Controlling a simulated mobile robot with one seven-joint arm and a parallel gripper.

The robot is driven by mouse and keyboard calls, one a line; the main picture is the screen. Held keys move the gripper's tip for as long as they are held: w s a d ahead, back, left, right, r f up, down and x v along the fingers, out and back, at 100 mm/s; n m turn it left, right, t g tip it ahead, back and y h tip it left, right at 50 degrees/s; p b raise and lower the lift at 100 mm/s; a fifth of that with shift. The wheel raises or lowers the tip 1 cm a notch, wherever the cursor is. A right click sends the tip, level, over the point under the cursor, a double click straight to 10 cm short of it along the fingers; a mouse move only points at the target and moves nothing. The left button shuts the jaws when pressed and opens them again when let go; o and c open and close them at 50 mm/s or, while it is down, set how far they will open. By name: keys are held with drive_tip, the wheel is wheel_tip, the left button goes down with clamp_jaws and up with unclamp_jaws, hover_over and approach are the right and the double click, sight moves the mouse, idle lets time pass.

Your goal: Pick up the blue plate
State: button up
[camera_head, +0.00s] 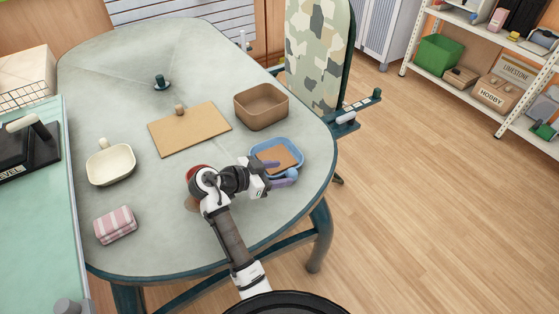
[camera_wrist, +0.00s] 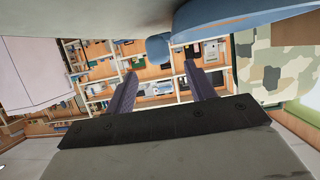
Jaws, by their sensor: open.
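The blue plate (camera_head: 299,151) is a shallow, raised-rim dish near the right edge of the table, with a flat brown piece (camera_head: 283,156) in it. My gripper (camera_head: 283,172) is at the plate's near side with its purple fingers apart, and nothing shows between them. In the wrist view my gripper (camera_wrist: 160,70) is also open, and a blue curved underside, likely the plate (camera_wrist: 235,12), fills the top. A small round blue thing (camera_head: 291,174) shows by the fingers; I cannot tell whether it belongs to the plate. My wrist hides the plate's near-left part.
A tan box (camera_head: 247,112) stands just behind the plate. A brown board (camera_head: 182,133), a cream dish (camera_head: 112,170) and a striped pink cloth (camera_head: 115,225) lie farther left. A red thing (camera_head: 194,171) is partly hidden by my arm. A camouflage-patterned board (camera_head: 318,50) stands beyond the table.

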sight(290, 171)
drive_tip(key=shift+p+x, duration=0.7)
drive_tip(key=shift+x, duration=2.1)
drive_tip(key=shift+c, duration=0.2)
drive_tip(key=shift+a, duration=0.1)
clamp_jaws()
